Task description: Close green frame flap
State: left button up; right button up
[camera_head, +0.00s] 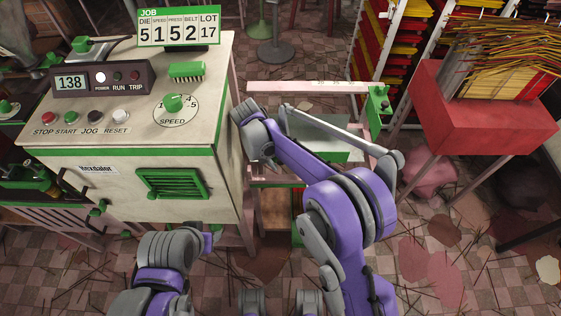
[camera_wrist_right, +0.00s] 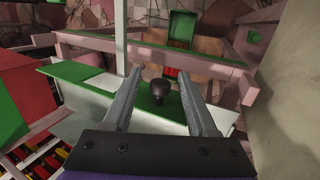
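In the wrist view a green panel (camera_wrist_right: 85,80), which looks like the flap, lies over a pale, tray-like frame (camera_wrist_right: 75,122). A dark round knob (camera_wrist_right: 157,92) stands up from the green surface. My right gripper (camera_wrist_right: 162,72) is open, with a finger on each side of the knob and gaps showing between. Whether the fingers reach down to the knob's height is unclear. In the head view my right arm covers much of the pale frame (camera_head: 318,135), and the fingers cannot be made out. My left arm shows low at the left; its gripper is not visible.
A cream control machine (camera_head: 130,150) stands close on the left of the frame. A red table (camera_head: 470,110) with incense sticks and colourful racks stand to the right. Sticks litter the floor.

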notch_tip(320, 180, up, 10)
jog(key=shift+r+p, duration=0.1)
jog(key=shift+p, duration=0.35)
dwell(0.5)
jog(key=s+d+r+t+y+p, duration=0.25)
jog(key=s+d+r, duration=0.25)
jog(key=s+d, duration=0.25)
jog(key=s+d+r+t+y+p, duration=0.1)
jog(key=s+d+r+p, duration=0.35)
jog(key=s+d, duration=0.35)
jog(key=s+d+t+y+p, duration=0.1)
jog(key=s+d+t, duration=0.1)
jog(key=s, duration=0.6)
jog(key=shift+s+f, duration=0.3)
jog(key=shift+f, duration=0.15)
jog(key=shift+t, duration=0.25)
